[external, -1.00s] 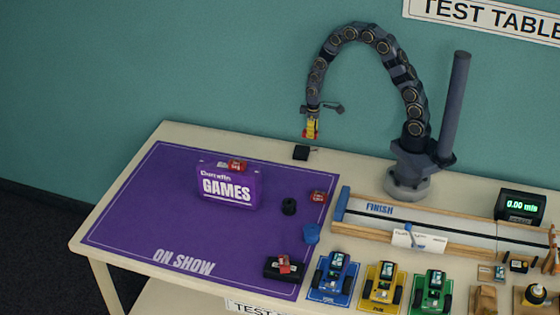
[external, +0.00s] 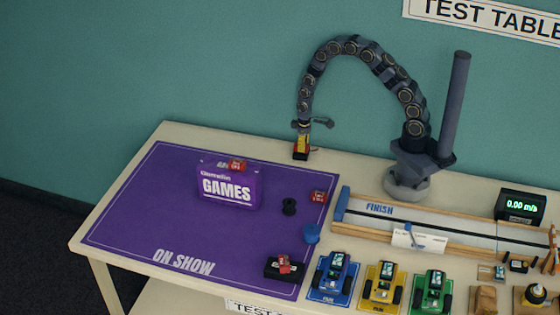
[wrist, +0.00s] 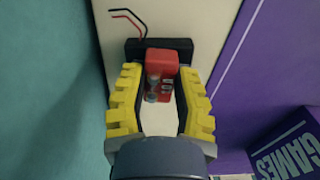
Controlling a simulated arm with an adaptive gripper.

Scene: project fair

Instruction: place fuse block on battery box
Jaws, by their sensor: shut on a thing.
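My gripper (external: 301,146) points down at the back edge of the table with its yellow fingers just over the small black battery box (external: 301,156). In the wrist view my gripper (wrist: 162,82) is shut on a red fuse block (wrist: 162,62), which has small metal and grey parts on its face. The battery box (wrist: 190,48) lies behind the block there, with a red and a black wire at its left. The block overlaps the box's middle in that view. I cannot tell whether the two touch. The fingers hide the block's sides.
A wooden track (external: 375,210) lies right.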

